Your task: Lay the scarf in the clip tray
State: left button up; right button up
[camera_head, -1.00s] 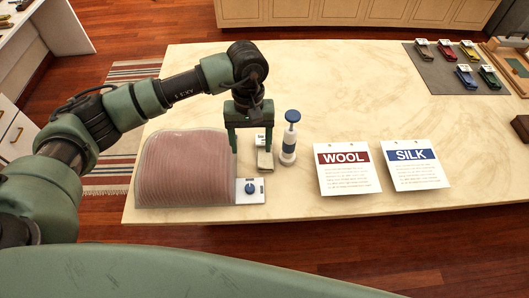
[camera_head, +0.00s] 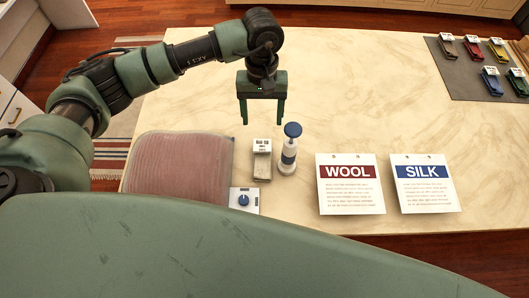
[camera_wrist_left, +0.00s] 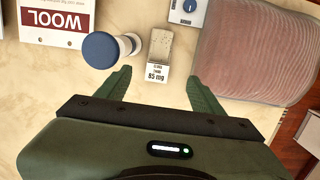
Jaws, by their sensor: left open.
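A pink ribbed folded textile (camera_head: 180,165), which may be the scarf, lies under a clear cover at the table's front left. It also shows in the left wrist view (camera_wrist_left: 262,52). My left gripper (camera_head: 262,121) is open and empty, above the table behind a small tan block with a white label (camera_head: 262,163). In the left wrist view the block (camera_wrist_left: 158,48) lies beyond the fingertips, apart from them. I cannot clearly identify the clip tray; a wooden-edged item (camera_head: 522,50) is cut off at the right edge. My right gripper is not in view.
A WOOL card (camera_head: 349,190) and a SILK card (camera_head: 424,190) lie farther right. Several coloured clips rest on a grey mat (camera_head: 457,80) at the back right. The table's middle is clear.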

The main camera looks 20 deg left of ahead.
pick_arm(q)
jog(key=b, duration=1)
send_near(262, 157)
jog(key=f+p, duration=0.2)
jog(key=f, duration=0.1)
jog(key=f+p, duration=0.1)
jog(key=shift+s+d+f, duration=0.25)
jog(key=shift+s+f, duration=0.05)
jog(key=f+p, duration=0.1)
jog(key=f, duration=0.1)
jog(key=f+p, duration=0.1)
jog(key=f, duration=0.1)
jog(key=shift+s+f+p, duration=0.1)
jog(key=shift+s+p, duration=0.2)
jog(key=shift+s, duration=0.05)
jog(key=shift+f, duration=0.6)
jog(key=c, duration=1.2)
jog(key=shift+r, duration=0.1)
